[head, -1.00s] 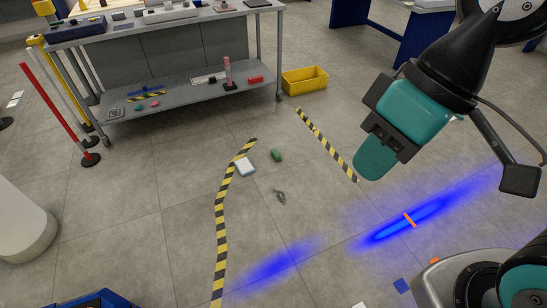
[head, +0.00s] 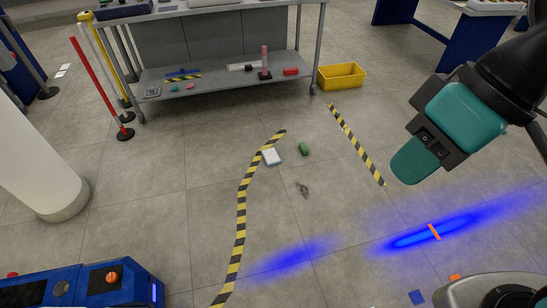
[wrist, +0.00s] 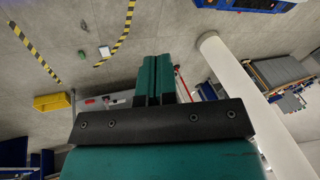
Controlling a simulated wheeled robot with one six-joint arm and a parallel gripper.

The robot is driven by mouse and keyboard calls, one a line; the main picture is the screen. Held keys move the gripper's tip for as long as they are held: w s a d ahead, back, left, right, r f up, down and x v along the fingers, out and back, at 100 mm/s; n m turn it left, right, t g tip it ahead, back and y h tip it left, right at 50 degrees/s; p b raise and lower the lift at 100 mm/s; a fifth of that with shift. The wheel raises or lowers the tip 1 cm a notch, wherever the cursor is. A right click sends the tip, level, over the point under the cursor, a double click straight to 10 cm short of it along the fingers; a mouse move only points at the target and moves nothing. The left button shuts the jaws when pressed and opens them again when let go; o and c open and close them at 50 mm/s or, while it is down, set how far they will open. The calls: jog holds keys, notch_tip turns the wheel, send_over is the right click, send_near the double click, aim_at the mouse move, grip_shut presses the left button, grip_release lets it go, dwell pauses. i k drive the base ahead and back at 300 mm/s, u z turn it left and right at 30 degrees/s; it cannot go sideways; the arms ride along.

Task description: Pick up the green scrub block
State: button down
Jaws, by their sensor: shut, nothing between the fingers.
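The green scrub block (head: 304,149) lies on the grey floor in the head view, just right of a white box-like item (head: 271,156) and apart from it. In the wrist view the green block (wrist: 82,54) is small and far off, at the upper left. My gripper (head: 412,163) is at the right of the head view, raised in the air and well away from the block. Its teal fingers (wrist: 156,76) are shut together with nothing between them.
A grey shelf table (head: 215,85) with items stands at the back, a yellow bin (head: 341,76) beside it. Striped tape (head: 241,215) runs along the floor. Red and white posts (head: 100,88) and a white column (head: 38,165) stand left. A small dark item (head: 303,189) lies before the block.

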aim_at(303, 147)
jog(key=z, duration=0.35)
jog(key=i, duration=0.95)
jog(key=z, duration=0.3)
jog(key=i, duration=1.1)
jog(key=u, duration=0.65)
jog(key=i, duration=0.9)
jog(key=u, duration=0.55)
